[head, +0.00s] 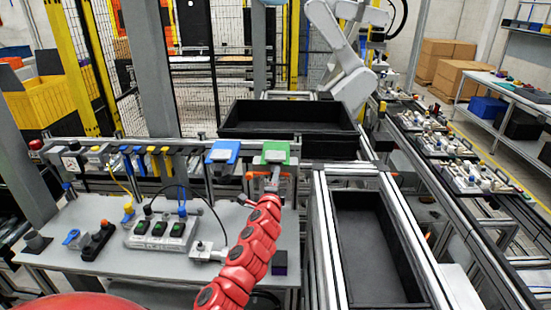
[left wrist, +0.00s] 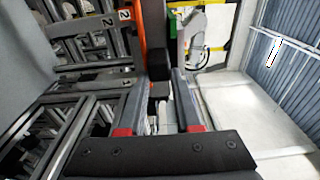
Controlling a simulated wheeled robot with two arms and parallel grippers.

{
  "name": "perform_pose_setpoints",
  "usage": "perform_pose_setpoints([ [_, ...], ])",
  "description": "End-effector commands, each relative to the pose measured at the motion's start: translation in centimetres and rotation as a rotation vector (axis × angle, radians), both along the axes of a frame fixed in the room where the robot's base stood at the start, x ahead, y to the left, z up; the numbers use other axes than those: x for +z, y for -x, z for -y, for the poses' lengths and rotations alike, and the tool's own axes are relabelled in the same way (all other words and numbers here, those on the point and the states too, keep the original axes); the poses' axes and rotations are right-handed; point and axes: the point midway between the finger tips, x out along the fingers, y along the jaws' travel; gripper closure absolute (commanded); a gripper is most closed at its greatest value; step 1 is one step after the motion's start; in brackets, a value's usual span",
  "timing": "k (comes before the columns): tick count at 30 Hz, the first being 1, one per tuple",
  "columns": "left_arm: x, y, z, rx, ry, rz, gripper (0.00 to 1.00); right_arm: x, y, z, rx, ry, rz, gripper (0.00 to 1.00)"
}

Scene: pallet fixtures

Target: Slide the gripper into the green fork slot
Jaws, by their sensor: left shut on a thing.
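The green fork slot (head: 275,152) is on the rail behind the workbench, right of the blue slot (head: 223,152). A green part also shows at the top of the left wrist view (left wrist: 172,25). My left gripper (head: 268,181) is at the end of the red arm, just below and in front of the green slot. It is shut on the gripper tool, which is mostly hidden; a dark and pale part (left wrist: 158,108) shows between my fingers in the left wrist view. Whether the tool is inside the slot I cannot tell. My right gripper is not in view.
Yellow and blue hanging tools line the rail to the left. A grey box with green buttons (head: 162,230) stands on the workbench (head: 90,285). A black tray (head: 290,118) is behind; another bin (head: 375,240) is right.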

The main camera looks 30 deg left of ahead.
Motion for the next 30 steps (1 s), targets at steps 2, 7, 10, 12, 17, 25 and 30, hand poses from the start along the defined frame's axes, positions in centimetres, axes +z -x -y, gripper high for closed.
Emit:
perform_pose_setpoints([
  [2,0.1,0.0,0.1,-0.001,-0.004,0.003,1.00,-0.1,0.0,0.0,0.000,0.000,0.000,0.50],
  [7,0.1,0.0,0.0,-0.001,-0.003,0.003,0.64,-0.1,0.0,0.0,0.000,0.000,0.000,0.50],
  [10,0.1,0.0,0.0,-0.001,-0.002,0.002,0.46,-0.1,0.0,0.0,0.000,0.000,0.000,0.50],
  [12,0.0,0.0,0.0,0.000,-0.002,0.001,0.33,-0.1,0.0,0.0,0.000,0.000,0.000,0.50],
  [17,0.0,0.0,0.0,0.000,0.000,0.001,0.32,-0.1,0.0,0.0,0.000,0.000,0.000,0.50],
  [25,-0.1,0.4,0.0,0.002,-0.002,0.001,0.32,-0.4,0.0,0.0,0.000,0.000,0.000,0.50],
  [30,-0.3,1.8,0.7,0.000,-0.004,0.003,0.32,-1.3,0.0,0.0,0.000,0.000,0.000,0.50],
])
